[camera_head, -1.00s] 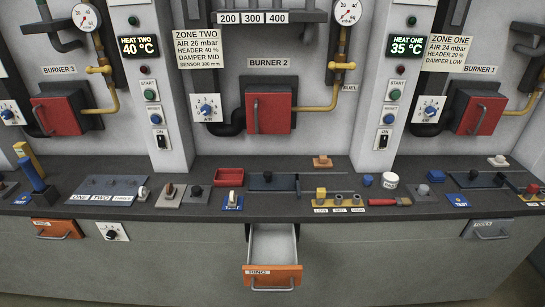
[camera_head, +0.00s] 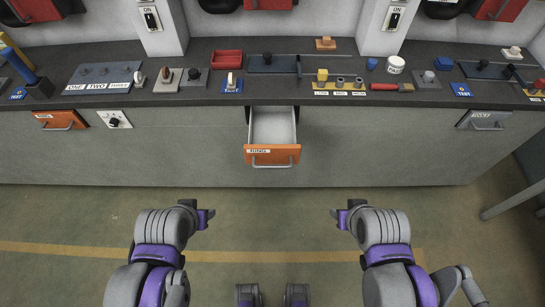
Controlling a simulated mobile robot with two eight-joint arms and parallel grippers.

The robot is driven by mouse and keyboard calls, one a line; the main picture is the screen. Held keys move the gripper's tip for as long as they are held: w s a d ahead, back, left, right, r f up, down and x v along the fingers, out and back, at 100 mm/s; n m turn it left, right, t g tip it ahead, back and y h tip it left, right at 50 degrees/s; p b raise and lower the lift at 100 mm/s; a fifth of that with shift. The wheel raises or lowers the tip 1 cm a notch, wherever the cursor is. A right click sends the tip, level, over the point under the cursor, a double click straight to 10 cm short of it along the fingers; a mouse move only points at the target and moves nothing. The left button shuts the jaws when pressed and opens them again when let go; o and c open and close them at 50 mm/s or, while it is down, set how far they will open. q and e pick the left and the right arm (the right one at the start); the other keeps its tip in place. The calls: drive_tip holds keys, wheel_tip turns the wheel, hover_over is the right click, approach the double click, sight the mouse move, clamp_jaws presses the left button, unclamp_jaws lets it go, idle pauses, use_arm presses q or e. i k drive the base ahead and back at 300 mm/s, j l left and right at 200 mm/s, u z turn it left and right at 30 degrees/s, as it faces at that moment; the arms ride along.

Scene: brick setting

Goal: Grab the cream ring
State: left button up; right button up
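I cannot make out a cream ring for certain. A white, round, labelled tub (camera_head: 395,65) stands on the bench at the right; a small cream-white piece (camera_head: 140,78) stands at the left, and another pale piece (camera_head: 512,52) is at the far right. An orange-fronted drawer (camera_head: 272,154) is pulled out, and its pale inside looks empty from here. My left gripper (camera_head: 205,218) and my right gripper (camera_head: 338,216) are over the floor in front of the cabinet, apart from everything. They are small and seen edge-on, so their opening is unclear.
The dark bench top (camera_head: 215,97) carries a red tray (camera_head: 227,58), a blue plate (camera_head: 272,63), a yellow strip with pegs (camera_head: 340,88) and a red-handled tool (camera_head: 392,87). The open drawer juts out at the middle. The floor (camera_head: 270,220) between my arms is clear.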

sight(232, 82)
drive_tip(key=i+l, duration=0.15)
drive_tip(key=i, duration=0.25)
drive_tip(key=i+l+u, duration=0.1)
drive_tip(key=u, duration=1.55)
drive_tip(key=i+l, duration=0.05)
